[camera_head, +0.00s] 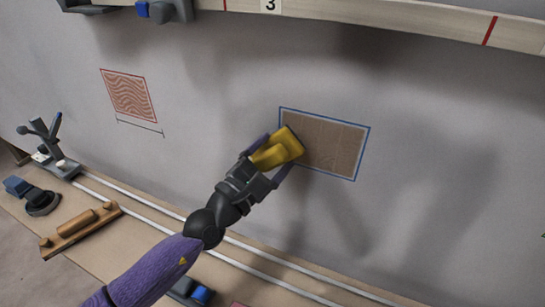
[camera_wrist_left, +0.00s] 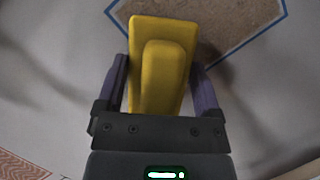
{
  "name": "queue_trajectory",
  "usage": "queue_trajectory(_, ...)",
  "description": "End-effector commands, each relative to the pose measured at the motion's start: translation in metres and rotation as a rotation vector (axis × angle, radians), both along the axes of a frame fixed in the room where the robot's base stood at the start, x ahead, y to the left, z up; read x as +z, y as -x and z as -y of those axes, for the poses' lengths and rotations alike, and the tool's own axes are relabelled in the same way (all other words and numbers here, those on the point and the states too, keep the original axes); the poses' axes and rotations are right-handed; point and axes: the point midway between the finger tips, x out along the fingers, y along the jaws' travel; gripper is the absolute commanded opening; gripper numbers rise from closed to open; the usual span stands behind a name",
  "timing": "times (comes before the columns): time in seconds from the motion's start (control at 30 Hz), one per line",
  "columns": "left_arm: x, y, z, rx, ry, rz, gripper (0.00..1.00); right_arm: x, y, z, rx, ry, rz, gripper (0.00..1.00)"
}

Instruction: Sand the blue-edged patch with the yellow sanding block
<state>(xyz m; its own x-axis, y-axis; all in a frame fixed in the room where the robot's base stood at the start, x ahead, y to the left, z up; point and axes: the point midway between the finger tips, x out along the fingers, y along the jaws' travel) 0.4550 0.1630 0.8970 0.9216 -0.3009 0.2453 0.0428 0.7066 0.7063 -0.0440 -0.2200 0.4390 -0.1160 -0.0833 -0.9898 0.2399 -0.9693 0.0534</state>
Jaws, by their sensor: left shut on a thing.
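The blue-edged patch (camera_head: 330,145) is a brown rectangle with a blue outline on the grey wall. Part of it also shows at the top of the left wrist view (camera_wrist_left: 222,22). My left gripper (camera_head: 272,158) is shut on the yellow sanding block (camera_head: 279,149), which also shows between its purple fingers in the left wrist view (camera_wrist_left: 163,65). In the head view the block overlaps the patch's left edge. I cannot tell whether it touches the wall. My right gripper is not in view.
A red-edged patch with wavy lines (camera_head: 129,96) is on the wall at the left. A wooden ledge (camera_head: 400,24) runs along the top. Below, a bench holds a wooden long block (camera_head: 80,230), a dark blue-topped tool (camera_head: 35,196) and a grey clamp-like tool (camera_head: 48,145).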

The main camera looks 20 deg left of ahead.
Motion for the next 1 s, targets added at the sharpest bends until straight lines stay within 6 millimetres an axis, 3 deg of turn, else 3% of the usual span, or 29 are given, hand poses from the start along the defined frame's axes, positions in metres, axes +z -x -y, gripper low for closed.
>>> queue_trajectory(0.43,-0.001,-0.009,0.000,0.001,0.000,-0.001,0.33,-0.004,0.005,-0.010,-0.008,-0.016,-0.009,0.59)
queue_trajectory(1.0,0.001,-0.015,0.006,0.000,0.002,0.000,0.33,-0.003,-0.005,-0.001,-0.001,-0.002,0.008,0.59)
